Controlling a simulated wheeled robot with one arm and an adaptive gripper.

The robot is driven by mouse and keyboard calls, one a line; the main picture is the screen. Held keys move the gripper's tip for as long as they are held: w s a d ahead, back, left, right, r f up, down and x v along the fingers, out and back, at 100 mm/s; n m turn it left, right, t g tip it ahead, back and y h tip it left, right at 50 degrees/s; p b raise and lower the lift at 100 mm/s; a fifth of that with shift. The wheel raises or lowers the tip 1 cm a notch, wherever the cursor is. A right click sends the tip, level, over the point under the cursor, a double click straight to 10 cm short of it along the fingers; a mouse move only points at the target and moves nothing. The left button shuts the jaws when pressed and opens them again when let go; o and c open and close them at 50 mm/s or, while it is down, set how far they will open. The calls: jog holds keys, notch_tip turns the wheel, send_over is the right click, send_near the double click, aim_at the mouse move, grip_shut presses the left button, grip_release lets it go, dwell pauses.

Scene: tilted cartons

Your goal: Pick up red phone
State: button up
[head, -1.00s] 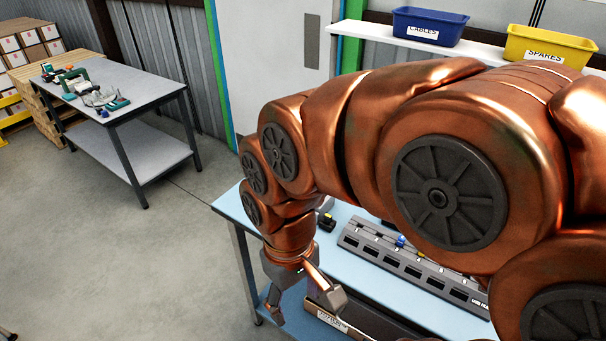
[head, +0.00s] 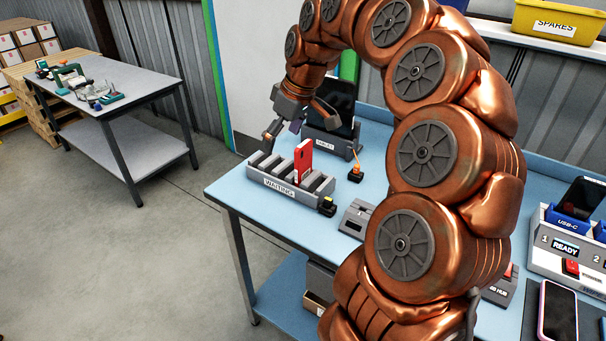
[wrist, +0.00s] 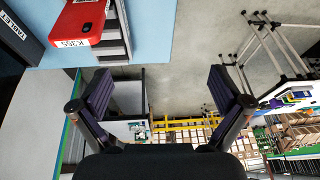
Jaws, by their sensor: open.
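The red phone (head: 303,158) stands upright in a slot of the grey rack labelled WAITING (head: 282,190) on the blue workbench. My gripper (head: 298,122) is open and empty, above and just behind the rack, with its fingers spread. In the wrist view the red phone (wrist: 82,22) is at the top left, with a white label reading K355 and a dark camera patch. It lies outside the space between my open fingers (wrist: 160,95). The phone's lower end is hidden in the rack.
A dark tablet (head: 337,100) stands in a holder behind the rack. Another phone (head: 557,312) and a charging station (head: 570,245) are at the right. My arm hides the bench's middle.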

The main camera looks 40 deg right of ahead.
jog(key=t+b, duration=0.1)
jog(key=b, duration=0.1)
send_over(306, 144)
jog(key=s, duration=0.2)
notch_tip(306, 144, down, 3)
jog(key=shift+s+r+m, duration=0.1)
jog(key=shift+r+m, duration=0.05)
jog(key=shift+m, duration=0.15)
jog(key=shift+d+h, duration=0.2)
jog(key=shift+h, duration=0.1)
jog(key=shift+p+x, duration=1.65)
jog(key=shift+x, duration=2.25)
jog(key=shift+d, duration=0.1)
jog(key=shift+c, duration=0.3)
jog(key=c, duration=1)
